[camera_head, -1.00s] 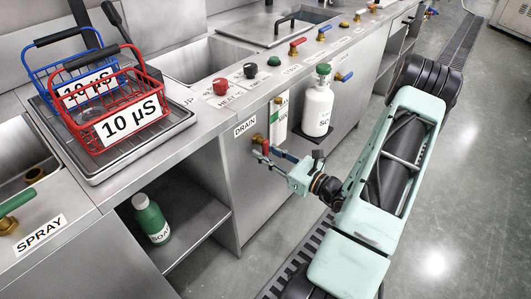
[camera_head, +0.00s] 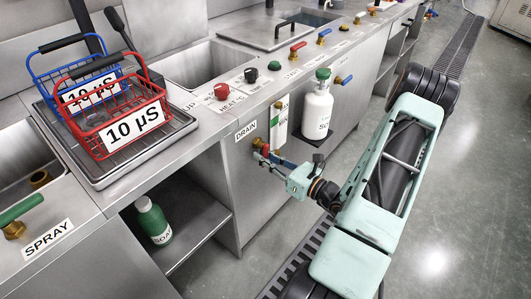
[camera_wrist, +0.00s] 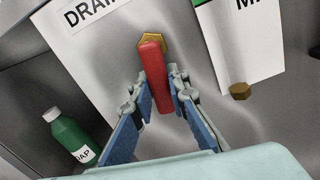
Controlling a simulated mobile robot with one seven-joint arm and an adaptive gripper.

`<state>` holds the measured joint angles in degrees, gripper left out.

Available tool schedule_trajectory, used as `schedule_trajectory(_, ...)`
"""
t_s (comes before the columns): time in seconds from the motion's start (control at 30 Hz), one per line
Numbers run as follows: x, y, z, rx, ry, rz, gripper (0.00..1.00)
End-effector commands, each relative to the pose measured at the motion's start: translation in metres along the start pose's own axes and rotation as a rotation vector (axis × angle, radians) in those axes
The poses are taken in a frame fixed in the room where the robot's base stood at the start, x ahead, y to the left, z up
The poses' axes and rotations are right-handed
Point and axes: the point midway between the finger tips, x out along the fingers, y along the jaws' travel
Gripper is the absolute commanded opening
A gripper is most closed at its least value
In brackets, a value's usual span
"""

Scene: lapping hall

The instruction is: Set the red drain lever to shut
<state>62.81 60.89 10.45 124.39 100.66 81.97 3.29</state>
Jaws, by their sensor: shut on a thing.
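The red drain lever (camera_wrist: 152,72) sits on a brass hex fitting on the steel front panel, under the DRAIN label (camera_wrist: 90,12). In the wrist view it runs from the fitting down between my fingers. My gripper (camera_wrist: 166,92) is shut on the lever, with a blue-padded finger on each side of it. In the head view my gripper (camera_head: 267,160) reaches the panel below the DRAIN label, and the lever (camera_head: 265,149) shows just above the fingers, partly hidden by them.
A white bottle with a green cap (camera_head: 317,108) stands on a small bracket right of the lever. A green soap bottle (camera_head: 152,220) stands on the lower shelf at left. Red and blue wire baskets (camera_head: 120,125) sit on the counter. The floor at right is clear.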

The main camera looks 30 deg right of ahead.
Motion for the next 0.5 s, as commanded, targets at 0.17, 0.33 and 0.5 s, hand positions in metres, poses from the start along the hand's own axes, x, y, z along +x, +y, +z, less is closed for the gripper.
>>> schedule_trajectory(0.17, -0.001, 0.007, 0.005, 0.162, 0.001, -0.003, 0.0)
schedule_trajectory(0.33, -0.001, 0.013, 0.006, 0.324, 0.003, -0.003, 0.0)
schedule_trajectory(0.5, -0.001, 0.018, 0.008, 0.485, 0.002, -0.002, 0.0)
